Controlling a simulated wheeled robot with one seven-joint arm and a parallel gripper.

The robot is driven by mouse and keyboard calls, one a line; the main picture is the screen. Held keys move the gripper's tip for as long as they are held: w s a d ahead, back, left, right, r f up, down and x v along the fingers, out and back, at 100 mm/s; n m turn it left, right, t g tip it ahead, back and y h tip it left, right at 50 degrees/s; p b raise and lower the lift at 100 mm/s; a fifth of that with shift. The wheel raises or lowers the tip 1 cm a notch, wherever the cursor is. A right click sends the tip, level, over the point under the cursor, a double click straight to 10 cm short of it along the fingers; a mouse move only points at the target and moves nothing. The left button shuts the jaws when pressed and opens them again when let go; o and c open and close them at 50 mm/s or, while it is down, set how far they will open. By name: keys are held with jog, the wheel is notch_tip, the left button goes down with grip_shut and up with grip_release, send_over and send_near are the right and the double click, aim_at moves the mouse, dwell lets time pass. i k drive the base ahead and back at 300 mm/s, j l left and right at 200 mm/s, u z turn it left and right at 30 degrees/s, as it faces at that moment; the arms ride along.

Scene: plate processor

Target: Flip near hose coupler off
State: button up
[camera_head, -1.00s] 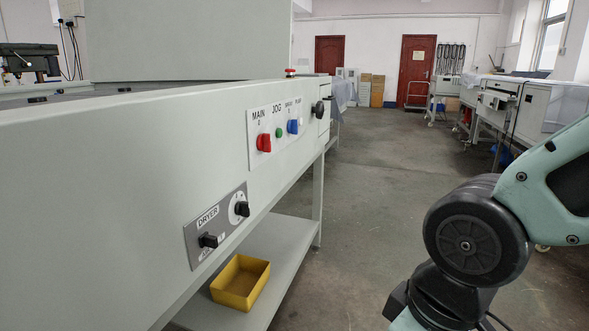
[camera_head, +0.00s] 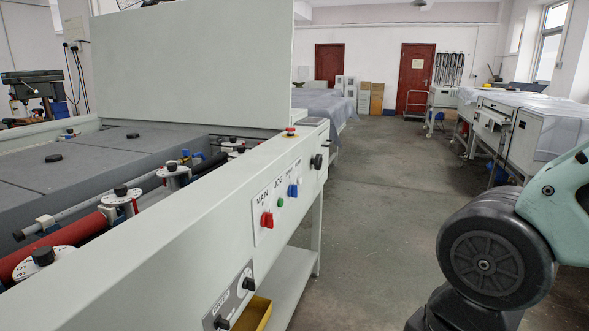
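The plate processor (camera_head: 150,240) fills the left side, with its top open and rollers showing inside. I cannot tell for sure which part is the near hose coupler. Small blue and red fittings (camera_head: 186,157) sit inside the machine near the far end of the rollers, and another small blue and red fitting (camera_head: 70,133) sits at the back edge. They are too small to read on or off. My arm shows at the right edge, but my gripper is out of view.
The front panel carries a red MAIN switch (camera_head: 267,220), a green button (camera_head: 279,202), a blue switch (camera_head: 293,190) and a dryer panel (camera_head: 229,303). A yellow bin (camera_head: 256,314) is below. The raised lid (camera_head: 195,65) stands behind. The grey floor (camera_head: 375,210) to the right is clear.

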aim_at(186, 153)
jog(key=u, duration=1.35)
jog(key=i+l+u, duration=0.25)
jog(key=l, duration=0.35)
jog(key=i+l+u, duration=0.25)
jog(key=l, duration=0.4)
jog(key=l+u, duration=0.25)
jog(key=l, duration=0.4)
jog(key=l+u, duration=0.25)
jog(key=l, duration=0.4)
